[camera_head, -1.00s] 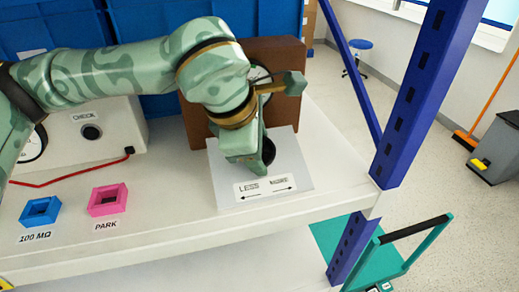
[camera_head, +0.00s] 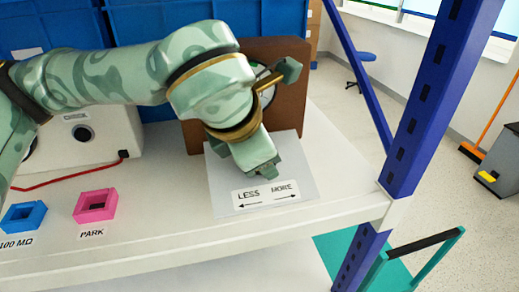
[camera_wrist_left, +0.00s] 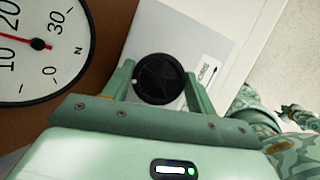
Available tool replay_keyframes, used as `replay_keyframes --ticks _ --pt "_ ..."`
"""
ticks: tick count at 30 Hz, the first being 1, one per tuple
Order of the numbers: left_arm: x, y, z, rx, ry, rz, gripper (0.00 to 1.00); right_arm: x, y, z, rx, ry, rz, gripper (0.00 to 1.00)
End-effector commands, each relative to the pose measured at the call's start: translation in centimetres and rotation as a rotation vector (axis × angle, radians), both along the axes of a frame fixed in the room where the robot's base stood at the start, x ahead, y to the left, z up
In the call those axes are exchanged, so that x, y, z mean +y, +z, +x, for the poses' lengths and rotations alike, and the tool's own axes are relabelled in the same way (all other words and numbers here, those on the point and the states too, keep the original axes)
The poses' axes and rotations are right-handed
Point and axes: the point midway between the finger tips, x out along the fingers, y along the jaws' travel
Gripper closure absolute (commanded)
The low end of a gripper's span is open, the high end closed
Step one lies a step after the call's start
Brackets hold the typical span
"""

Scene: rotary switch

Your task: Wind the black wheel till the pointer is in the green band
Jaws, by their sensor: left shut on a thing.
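The black wheel (camera_wrist_left: 152,72) sits on a light grey plate (camera_wrist_left: 190,28) in the left wrist view, with a small white dot near its left edge. My left gripper (camera_wrist_left: 161,84) is shut on it, one finger on each side. In the head view my left gripper (camera_head: 264,172) hides the wheel. A round white gauge (camera_wrist_left: 35,75) is partly cut off in the wrist view; its red pointer (camera_wrist_left: 22,40) lies between 10 and 20. No green band shows there. In the head view the gauge is mostly hidden behind my wrist. My right gripper is not in view.
The plate's label (camera_head: 266,194) reads LESS to the left and MORE to the right. A brown panel (camera_head: 294,100) stands behind. A pink holder (camera_head: 96,203), a blue holder (camera_head: 22,216) and a white box (camera_head: 100,135) are left. A blue rack post (camera_head: 425,105) stands right.

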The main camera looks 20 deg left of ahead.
Motion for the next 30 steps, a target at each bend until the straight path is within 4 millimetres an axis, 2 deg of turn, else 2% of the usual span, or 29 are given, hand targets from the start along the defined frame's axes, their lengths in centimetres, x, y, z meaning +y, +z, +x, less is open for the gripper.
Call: replay_keyframes --ticks 7,8,10,18,21,26,30 --pt "0.0 0.1 0.0 -0.003 0.001 -0.001 0.66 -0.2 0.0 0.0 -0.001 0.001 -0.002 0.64" --pt "0.0 0.1 0.0 -0.003 0.001 -0.001 0.40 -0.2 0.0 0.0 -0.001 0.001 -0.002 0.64" --pt "0.0 0.1 0.0 -0.003 0.001 -0.001 0.21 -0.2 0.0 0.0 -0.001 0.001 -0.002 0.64" --pt "0.0 0.1 0.0 -0.001 0.000 -0.001 0.21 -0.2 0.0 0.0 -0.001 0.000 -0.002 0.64" --pt "0.0 0.6 -0.3 -0.002 -0.001 0.000 0.21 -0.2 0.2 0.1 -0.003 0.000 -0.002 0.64" --pt "0.3 3.3 -1.8 -0.008 0.000 -0.001 0.21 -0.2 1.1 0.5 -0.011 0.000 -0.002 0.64" --pt "0.5 6.7 -3.9 -0.011 0.000 -0.002 0.21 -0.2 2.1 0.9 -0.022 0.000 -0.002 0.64"
